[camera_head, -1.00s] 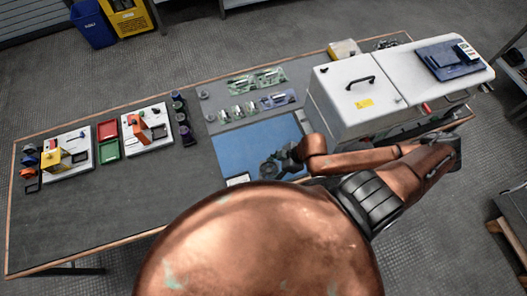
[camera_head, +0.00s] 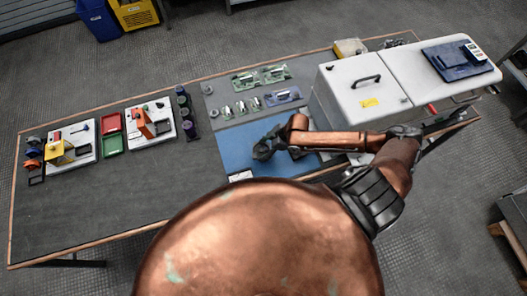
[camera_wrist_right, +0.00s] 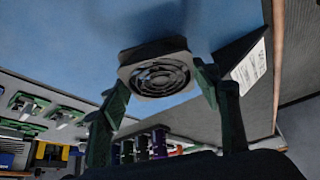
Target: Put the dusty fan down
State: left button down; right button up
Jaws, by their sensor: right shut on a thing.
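The dusty fan (camera_wrist_right: 158,75) is a small square grey fan with a round grille. It shows in the right wrist view between the two fingers of my right gripper (camera_wrist_right: 165,92), which is shut on it. The blue mat (camera_wrist_right: 60,35) fills the upper part of that view behind the fan. In the head view my right gripper (camera_head: 264,148) is over the blue mat (camera_head: 232,150); the fan is too small and dark to make out clearly there. I cannot tell whether the fan touches the mat. My left gripper is not in view.
A white labelled card (camera_head: 240,176) lies at the mat's near edge. Green boards with metal cylinders (camera_head: 240,108) lie behind the mat. A white cabinet (camera_head: 340,95) stands to the right. Dark bare table (camera_head: 120,190) lies to the left.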

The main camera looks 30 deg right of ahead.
aim_at(266, 150)
jog(key=shift+w+f, duration=0.15)
jog(key=shift+f, duration=1.5)
jog(key=shift+f, duration=0.1)
jog(key=o, duration=1.2)
jog(key=v, duration=1.2)
